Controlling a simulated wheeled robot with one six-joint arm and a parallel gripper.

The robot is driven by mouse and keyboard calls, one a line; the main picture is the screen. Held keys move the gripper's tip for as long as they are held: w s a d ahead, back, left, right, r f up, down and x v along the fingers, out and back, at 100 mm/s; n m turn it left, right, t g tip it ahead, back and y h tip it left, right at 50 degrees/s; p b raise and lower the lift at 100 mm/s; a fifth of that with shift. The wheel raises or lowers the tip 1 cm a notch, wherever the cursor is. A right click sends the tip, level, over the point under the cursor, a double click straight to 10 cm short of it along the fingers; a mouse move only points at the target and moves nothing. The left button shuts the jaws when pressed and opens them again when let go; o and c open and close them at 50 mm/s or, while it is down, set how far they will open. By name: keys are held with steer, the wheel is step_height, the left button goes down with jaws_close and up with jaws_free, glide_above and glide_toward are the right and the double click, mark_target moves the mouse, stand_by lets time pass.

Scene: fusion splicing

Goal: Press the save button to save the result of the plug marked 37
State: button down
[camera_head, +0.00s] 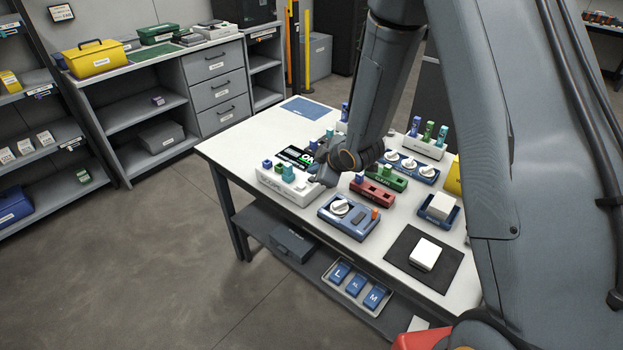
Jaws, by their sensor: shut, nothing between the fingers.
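A white device (282,188) stands near the table's left edge with blue and teal plugs in its top. A dark screen (291,154) with bright green text stands behind it; the text is partly covered by my arm. My gripper (322,181) is shut and empty, pointing down at the right end of the white device. I cannot tell whether it touches it. No save button can be made out; it may be hidden by the gripper. The plug numbers are too small to read, so I cannot tell which plug is 37.
A blue box with a white dial (340,207) stands just right of the gripper. Red (373,192) and green (392,180) socket blocks stand behind it. A white rack (428,148) holds several plugs. A black mat (401,248) bears a white block. The table's front left corner is clear.

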steer(key=shift+f, duration=0.15)
steer(key=shift+f+b, duration=0.3)
steer(key=shift+f+b, duration=0.4)
steer(key=shift+f, duration=0.05)
stand_by(0.8)
steer(key=shift+r, duration=0.1)
steer(key=shift+r+p, duration=0.65)
steer(key=shift+r, duration=0.15)
steer(key=shift+r, duration=0.15)
step_height(320, 180, up, 5)
steer(key=p, duration=0.3)
steer(key=shift+p, duration=0.3)
stand_by(0.6)
